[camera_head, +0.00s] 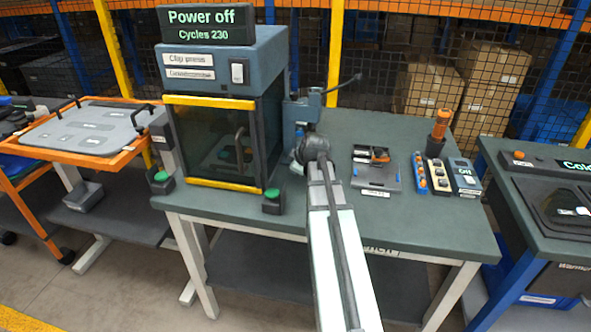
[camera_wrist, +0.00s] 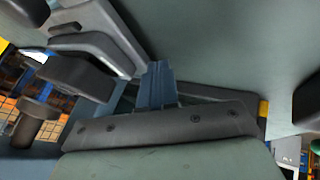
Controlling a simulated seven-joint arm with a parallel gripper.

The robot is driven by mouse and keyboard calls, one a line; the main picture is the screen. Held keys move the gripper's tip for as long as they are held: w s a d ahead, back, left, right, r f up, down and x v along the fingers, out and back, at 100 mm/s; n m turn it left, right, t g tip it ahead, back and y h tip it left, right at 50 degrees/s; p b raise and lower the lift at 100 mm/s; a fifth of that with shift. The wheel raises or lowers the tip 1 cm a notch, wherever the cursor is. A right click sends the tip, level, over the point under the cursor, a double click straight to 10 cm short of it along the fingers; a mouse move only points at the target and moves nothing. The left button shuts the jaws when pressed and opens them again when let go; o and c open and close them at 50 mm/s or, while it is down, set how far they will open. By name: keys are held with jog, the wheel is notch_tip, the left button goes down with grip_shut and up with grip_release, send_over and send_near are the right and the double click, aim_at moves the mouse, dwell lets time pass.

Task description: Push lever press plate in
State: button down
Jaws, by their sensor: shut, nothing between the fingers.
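The lever press (camera_head: 308,105) is a blue-grey stand on the bench just right of the clip press, with a thin dark lever (camera_head: 345,86) reaching up to the right. Its lower part is largely hidden by my arm in the head view, so I cannot make out its plate there. My gripper (camera_wrist: 157,68) shows in the wrist view as blue fingers held together, with nothing between them. Its tip is beside a grey, pale-edged part (camera_wrist: 100,38) and dark round parts (camera_wrist: 75,75), probably of the press. I cannot tell whether it touches them.
The clip press (camera_head: 222,75) stands close on the left, with a green button box (camera_head: 272,201) at its front corner. A grey tray (camera_head: 376,178), a blue rack (camera_head: 420,172) and a orange-handled tool (camera_head: 438,130) stand to the right. Bare green benchtop (camera_head: 440,225) lies in front.

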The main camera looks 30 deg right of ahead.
jog(key=shift+w+d, duration=0.95)
jog(key=shift+w, duration=0.05)
jog(key=shift+s, duration=0.1)
